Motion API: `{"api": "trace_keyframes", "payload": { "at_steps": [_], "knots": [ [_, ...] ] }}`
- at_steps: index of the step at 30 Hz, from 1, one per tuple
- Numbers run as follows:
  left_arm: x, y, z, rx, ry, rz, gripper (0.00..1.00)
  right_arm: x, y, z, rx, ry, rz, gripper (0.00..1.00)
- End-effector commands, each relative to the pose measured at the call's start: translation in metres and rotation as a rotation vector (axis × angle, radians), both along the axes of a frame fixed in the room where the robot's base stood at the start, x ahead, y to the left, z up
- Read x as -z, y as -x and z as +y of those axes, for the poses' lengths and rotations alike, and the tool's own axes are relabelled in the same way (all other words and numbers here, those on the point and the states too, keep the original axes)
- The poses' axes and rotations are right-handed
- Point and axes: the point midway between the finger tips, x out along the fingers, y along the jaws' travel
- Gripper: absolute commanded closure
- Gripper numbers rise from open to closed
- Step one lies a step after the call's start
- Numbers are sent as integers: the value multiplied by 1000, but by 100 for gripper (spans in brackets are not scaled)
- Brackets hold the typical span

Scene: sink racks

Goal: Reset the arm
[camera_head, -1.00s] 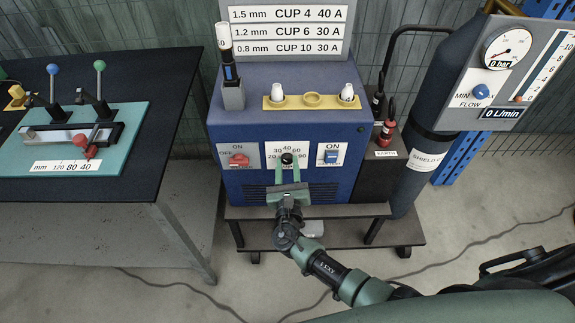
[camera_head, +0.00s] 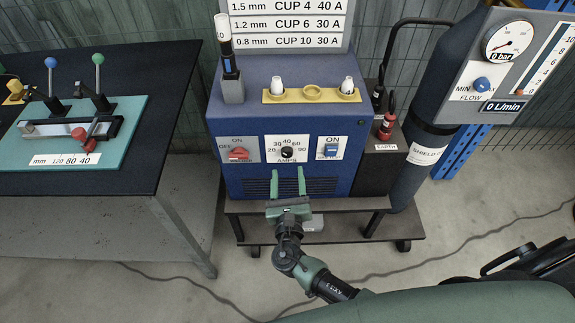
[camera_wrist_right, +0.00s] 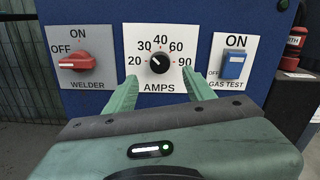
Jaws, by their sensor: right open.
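My right gripper (camera_head: 287,178) is in front of the blue welder box (camera_head: 245,122), its two green fingers apart with nothing between them. The black AMPS knob (camera_head: 287,152) sits on a white dial plate just beyond the fingertips. In the right wrist view, the open gripper (camera_wrist_right: 162,88) points at the panel below the knob (camera_wrist_right: 159,63), with a finger on either side and no contact seen. The knob's small white mark appears to point to the upper left. My left gripper is out of view.
A red WELDER switch (camera_head: 238,154) is left of the dial and a blue GAS TEST switch (camera_head: 330,150) is right of it. A gas cylinder (camera_head: 430,110) stands at right. A dark bench (camera_head: 100,195) is at left. The cart's shelf (camera_head: 345,204) juts out below the panel.

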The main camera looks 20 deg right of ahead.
Motion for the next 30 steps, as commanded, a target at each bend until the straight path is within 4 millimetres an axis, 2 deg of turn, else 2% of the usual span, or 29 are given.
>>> {"api": "trace_keyframes", "payload": {
  "at_steps": [1,6,23,26,29,30],
  "knots": [
    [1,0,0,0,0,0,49,1,7,2,-1,0,1,46],
    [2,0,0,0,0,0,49,0,16,4,0,1,0,46],
    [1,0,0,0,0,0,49,5,17,3,2,-11,10,46],
    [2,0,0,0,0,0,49,31,22,-4,16,-85,64,46],
    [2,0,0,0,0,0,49,82,37,-19,59,-247,166,46],
    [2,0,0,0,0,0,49,108,47,-26,89,-336,215,46]
  ]
}}
